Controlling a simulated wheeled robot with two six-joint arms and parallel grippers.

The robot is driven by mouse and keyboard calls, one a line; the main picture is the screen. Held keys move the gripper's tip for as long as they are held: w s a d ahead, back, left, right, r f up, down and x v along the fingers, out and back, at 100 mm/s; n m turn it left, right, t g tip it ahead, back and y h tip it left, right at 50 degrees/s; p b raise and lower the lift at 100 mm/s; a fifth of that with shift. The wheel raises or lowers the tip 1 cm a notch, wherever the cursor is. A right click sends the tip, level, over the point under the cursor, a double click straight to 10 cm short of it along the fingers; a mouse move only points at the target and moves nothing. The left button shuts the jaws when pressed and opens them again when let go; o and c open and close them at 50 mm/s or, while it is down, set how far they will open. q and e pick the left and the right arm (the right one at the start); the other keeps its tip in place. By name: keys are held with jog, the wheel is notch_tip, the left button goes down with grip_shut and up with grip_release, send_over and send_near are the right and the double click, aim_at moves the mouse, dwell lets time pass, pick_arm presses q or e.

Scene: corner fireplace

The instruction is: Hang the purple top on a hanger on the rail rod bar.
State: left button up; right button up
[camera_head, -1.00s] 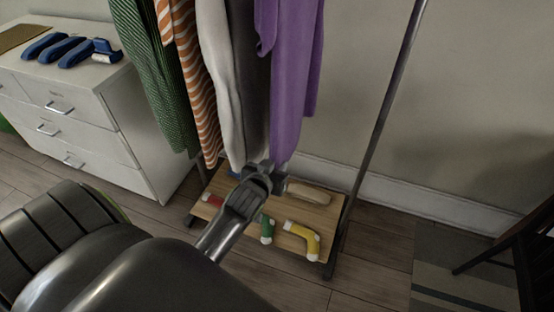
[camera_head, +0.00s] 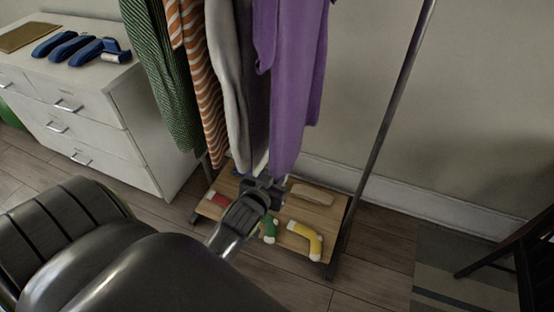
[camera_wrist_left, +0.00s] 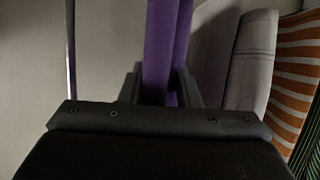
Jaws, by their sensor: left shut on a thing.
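The purple top (camera_head: 297,80) hangs beside the other garments at the right end of the row in the head view. Its upper part, its hanger and the rail's top bar are out of frame. My left gripper (camera_head: 264,184) is at the lower end of the garments, low over the rack's shelf. In the left wrist view, purple cloth (camera_wrist_left: 161,50) runs up from between the fingers of my left gripper (camera_wrist_left: 163,85), which is shut on it. The fingertips are partly hidden. My right gripper is not in view.
Grey (camera_head: 236,90), orange-striped (camera_head: 198,80) and green (camera_head: 160,75) garments hang left of the top. The rack's post (camera_head: 385,120) stands at right. Its wooden shelf (camera_head: 325,214) holds several small items. A white drawer unit (camera_head: 95,120) is at left, a dark chair (camera_head: 520,245) at right.

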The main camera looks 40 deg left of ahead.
pick_arm(q)
jog(key=shift+s+d+r+p, duration=0.1)
jog(key=shift+s+d+p, duration=0.15)
jog(key=shift+s, duration=0.5)
jog(key=shift+s+d+p, duration=0.1)
jog(key=shift+s+p, duration=0.15)
jog(key=shift+s, duration=0.45)
dwell(0.6)
